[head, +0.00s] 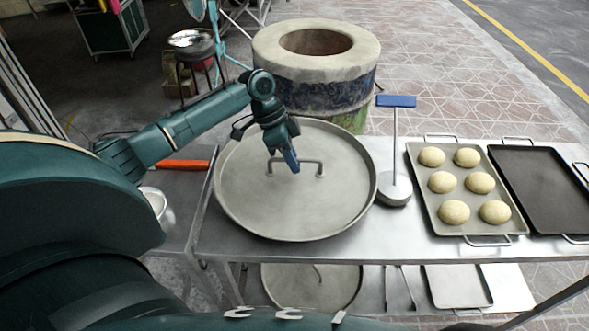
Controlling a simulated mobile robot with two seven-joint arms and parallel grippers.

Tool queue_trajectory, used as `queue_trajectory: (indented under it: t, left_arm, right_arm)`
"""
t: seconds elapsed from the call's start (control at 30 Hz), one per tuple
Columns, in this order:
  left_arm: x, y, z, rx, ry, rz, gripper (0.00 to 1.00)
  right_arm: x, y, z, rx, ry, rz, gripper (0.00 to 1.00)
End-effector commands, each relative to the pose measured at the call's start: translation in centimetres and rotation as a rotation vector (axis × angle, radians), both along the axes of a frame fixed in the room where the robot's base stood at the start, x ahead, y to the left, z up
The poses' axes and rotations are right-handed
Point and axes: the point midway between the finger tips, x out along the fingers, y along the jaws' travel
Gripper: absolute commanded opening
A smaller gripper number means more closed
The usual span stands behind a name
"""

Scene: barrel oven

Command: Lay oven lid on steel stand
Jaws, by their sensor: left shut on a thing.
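The oven lid (250,205) is a large round metal disc with a raised rim and a bar handle (318,166) in its middle. It is at the left part of the steel stand (385,238), a long metal table; whether it touches the top all round I cannot tell. My left gripper (291,166) comes down from above and is shut on the lid's handle near its left end. The barrel oven (320,75) stands behind the table with its round top opening uncovered. My right gripper is not in view.
A blue-topped tool with a round base (394,190) stands right of the lid. A tray with several dough balls (480,222) and an empty dark tray (545,185) lie further right. An orange-handled tool (184,164) lies left. Another round lid (300,287) sits on the lower shelf.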

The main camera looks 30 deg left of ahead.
Motion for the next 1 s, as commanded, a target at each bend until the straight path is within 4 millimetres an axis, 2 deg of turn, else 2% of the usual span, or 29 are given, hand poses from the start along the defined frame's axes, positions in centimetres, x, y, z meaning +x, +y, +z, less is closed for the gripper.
queue_trajectory:
  t: [0.3,0.5,0.53,0.77,1.0]
  left_arm:
    - [0.0,0.0,-3.4,-0.001,-0.002,0.000,0.00]
    - [0.1,0.0,-3.6,-0.001,-0.005,0.000,0.00]
    - [0.0,0.0,-3.8,0.001,-0.001,-0.001,0.11]
    - [0.0,0.0,-3.8,0.001,-0.001,-0.001,0.30]
    - [0.0,0.0,-3.7,0.001,-0.001,-0.001,0.32]
  right_arm:
    - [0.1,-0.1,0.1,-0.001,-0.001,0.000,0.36]
    - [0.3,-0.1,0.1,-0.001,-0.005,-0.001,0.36]
    - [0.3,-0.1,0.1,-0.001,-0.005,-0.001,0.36]
    - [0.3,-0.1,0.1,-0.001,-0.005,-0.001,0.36]
    - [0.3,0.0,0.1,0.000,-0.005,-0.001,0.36]
